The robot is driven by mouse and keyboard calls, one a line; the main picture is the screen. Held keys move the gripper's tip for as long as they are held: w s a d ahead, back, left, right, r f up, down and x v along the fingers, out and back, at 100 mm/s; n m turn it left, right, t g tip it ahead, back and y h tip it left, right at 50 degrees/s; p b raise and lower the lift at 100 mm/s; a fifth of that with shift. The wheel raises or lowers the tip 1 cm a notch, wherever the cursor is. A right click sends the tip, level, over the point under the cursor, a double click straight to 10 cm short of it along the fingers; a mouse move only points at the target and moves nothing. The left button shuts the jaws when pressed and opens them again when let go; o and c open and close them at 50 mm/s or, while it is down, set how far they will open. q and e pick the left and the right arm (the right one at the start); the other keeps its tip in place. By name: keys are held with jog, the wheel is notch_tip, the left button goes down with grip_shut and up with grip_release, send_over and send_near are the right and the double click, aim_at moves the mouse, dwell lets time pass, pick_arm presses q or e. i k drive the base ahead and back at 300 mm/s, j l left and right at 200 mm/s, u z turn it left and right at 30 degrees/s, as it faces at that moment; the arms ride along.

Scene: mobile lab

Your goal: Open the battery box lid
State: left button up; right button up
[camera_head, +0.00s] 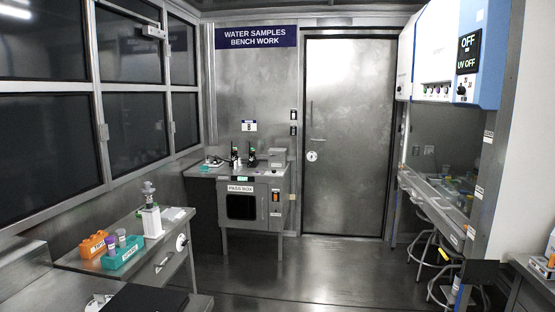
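I cannot pick out a battery box or its lid for certain. A small grey box (277,157) stands on the back bench, too small to tell what it is. Below it, a grey cabinet labelled "PASS BOX" (241,205) has a dark window. I see neither my left nor my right gripper clearly in this view.
A metal side bench (138,258) at left holds an orange rack (93,244), a teal rack (122,252) and a white instrument (151,220). A closed metal door (345,140) stands at the back. A safety cabinet (455,60) and stools are at right. The middle floor (290,270) is clear.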

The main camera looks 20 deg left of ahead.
aim_at(276, 154)
jog(key=i+l, duration=0.1)
jog(key=i, duration=0.35)
jog(key=i+l, duration=0.1)
jog(key=i, duration=0.4)
jog(key=i+u, duration=0.15)
jog(key=i, duration=0.55)
jog(key=i+u, duration=0.2)
jog(key=i, duration=0.55)
jog(key=i+l+u, duration=0.15)
jog(key=i, duration=0.55)
jog(key=i+j+z, duration=0.15)
jog(key=i+j, duration=0.25)
jog(key=i, duration=0.15)
jog(key=i+j+z, duration=0.15)
jog(key=i+j, duration=0.25)
jog(key=i, duration=0.15)
